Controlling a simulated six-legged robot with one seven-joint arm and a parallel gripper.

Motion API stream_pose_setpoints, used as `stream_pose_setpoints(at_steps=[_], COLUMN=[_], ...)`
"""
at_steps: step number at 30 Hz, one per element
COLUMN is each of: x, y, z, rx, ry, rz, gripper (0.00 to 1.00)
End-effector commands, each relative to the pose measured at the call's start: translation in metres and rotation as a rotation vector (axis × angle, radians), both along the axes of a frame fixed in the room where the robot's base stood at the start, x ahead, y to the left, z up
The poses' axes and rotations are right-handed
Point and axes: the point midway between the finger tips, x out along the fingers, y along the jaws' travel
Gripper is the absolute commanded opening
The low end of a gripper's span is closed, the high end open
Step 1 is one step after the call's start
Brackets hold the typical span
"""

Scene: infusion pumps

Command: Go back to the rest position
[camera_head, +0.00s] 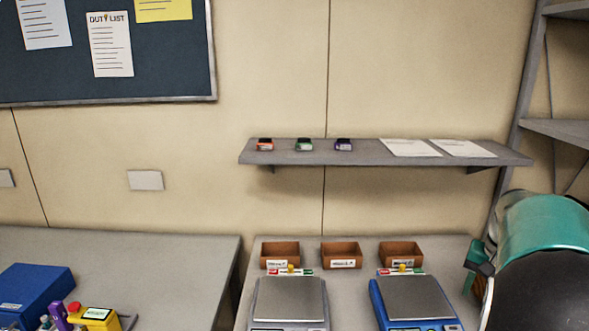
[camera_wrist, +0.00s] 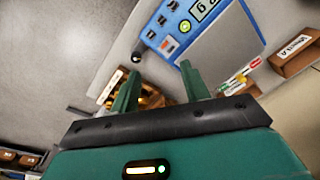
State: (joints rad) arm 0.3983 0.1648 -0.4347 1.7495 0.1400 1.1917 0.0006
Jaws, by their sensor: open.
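My gripper (camera_wrist: 160,68) shows in the wrist view with its two green fingers spread apart and nothing held between them. In the head view, my teal and black arm fills the lower right, and a green part of my gripper (camera_head: 475,255) shows at its left side, beside the right end of the bench. The fingers are close to the blue scale (camera_wrist: 180,22) in the wrist picture. How high they are above the bench is hard to tell.
A grey-white scale (camera_head: 288,300) and the blue scale (camera_head: 415,300) stand on the right bench. Behind them are brown bins (camera_head: 280,255). A wall shelf (camera_head: 390,155) holds small items and papers. A blue box (camera_head: 35,290) and a yellow device (camera_head: 95,318) are on the left bench.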

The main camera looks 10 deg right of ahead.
Motion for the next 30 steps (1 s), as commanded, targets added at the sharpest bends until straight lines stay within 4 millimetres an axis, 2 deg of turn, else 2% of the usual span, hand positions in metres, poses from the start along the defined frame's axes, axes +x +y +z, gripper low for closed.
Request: stream_pose_setpoints(at_steps=[1, 8, 12, 18, 21, 24, 30], x=[0.004, 0.002, -0.013, -0.049, -0.068, -0.083, -0.094], y=[0.027, 0.142, 0.207, 0.287, 0.316, 0.335, 0.346], z=[0.009, 0.032, 0.039, 0.036, 0.030, 0.024, 0.018], rx=[-0.004, -0.038, -0.073, -0.148, -0.191, -0.225, -0.253], ry=[-0.032, -0.148, -0.212, -0.299, -0.338, -0.366, -0.385], rz=[0.053, 0.292, 0.440, 0.649, 0.739, 0.803, 0.848], gripper=[0.46, 0.46, 0.46, 0.46, 0.46, 0.46, 0.46])
